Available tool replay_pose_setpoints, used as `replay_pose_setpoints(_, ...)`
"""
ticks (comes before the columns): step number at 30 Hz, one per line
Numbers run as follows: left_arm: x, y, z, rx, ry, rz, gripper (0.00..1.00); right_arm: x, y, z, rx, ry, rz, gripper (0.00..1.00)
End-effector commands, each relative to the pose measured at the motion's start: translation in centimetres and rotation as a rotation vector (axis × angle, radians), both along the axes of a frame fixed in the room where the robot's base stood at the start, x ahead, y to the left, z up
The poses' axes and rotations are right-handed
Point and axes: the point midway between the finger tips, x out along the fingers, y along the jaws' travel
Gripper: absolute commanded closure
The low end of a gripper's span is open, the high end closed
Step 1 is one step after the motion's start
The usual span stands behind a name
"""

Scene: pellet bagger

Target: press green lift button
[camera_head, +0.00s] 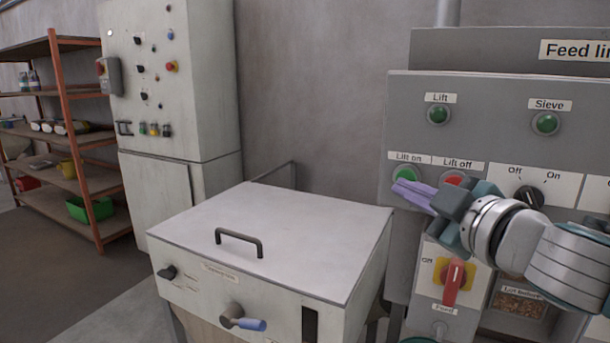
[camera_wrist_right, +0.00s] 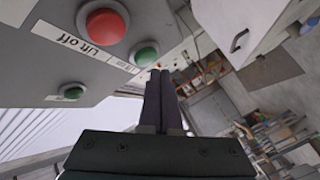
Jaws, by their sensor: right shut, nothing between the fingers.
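The green "Lift on" button (camera_head: 405,174) is on the grey control panel (camera_head: 480,135), left of the red "Lift off" button (camera_head: 453,179). My right gripper (camera_head: 401,187) is shut and empty. Its purple fingertips are just below and in front of the green button in the head view, overlapping its lower edge. In the right wrist view the shut fingertips (camera_wrist_right: 160,72) are close beside the green button (camera_wrist_right: 146,55); the red button (camera_wrist_right: 103,25) is to its left. I cannot tell whether the tips touch the green button. My left gripper is not in view.
Above are the green "Lift" lamp (camera_head: 438,114) and green "Sieve" lamp (camera_head: 545,123). A black Off/On switch (camera_head: 528,196) is right of the red button, with a red-handled switch (camera_head: 453,283) below. A white lidded box (camera_head: 290,235) stands left of the panel.

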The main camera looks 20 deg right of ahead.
Motion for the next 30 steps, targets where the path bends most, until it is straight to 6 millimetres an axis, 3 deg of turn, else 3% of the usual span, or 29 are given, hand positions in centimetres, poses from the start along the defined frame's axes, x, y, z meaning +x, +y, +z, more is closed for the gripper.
replay_pose_setpoints(30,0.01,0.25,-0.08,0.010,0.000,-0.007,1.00,0.60,-0.70,0.01,0.000,0.000,0.000,1.00)
